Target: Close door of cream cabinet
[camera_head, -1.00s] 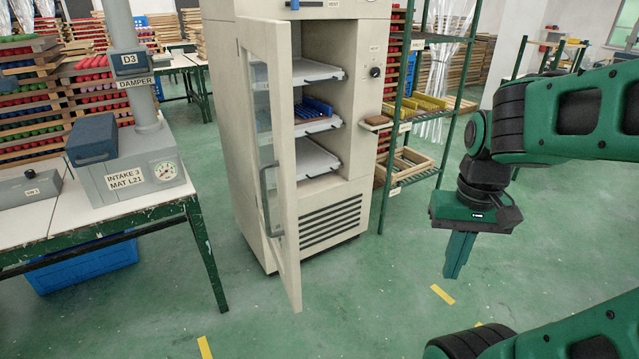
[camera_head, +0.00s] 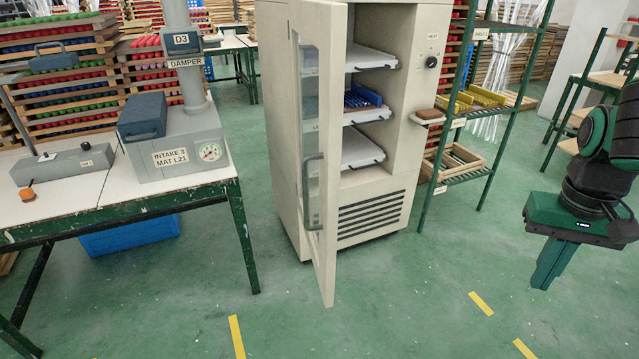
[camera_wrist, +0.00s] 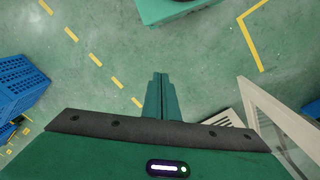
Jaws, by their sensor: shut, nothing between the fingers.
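The cream cabinet (camera_head: 385,110) stands upright in the middle of the head view. Its glazed door (camera_head: 328,262) is hinged on the left and swung wide open toward me, with a grey bar handle (camera_head: 308,192) on it. White shelves show inside, and the middle one holds a blue item (camera_head: 364,98). My gripper (camera_head: 546,276) hangs pointing down at the right, apart from the cabinet and its door. Its fingers are together and empty. The wrist view shows the shut fingers (camera_wrist: 158,95) over the floor, with the cream door (camera_wrist: 285,125) at the right.
A green-legged bench (camera_head: 110,205) with the grey intake box (camera_head: 185,150) stands left of the door. A green shelf rack (camera_head: 470,172) stands right of the cabinet. The green floor in front is clear, with yellow tape marks (camera_head: 237,336).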

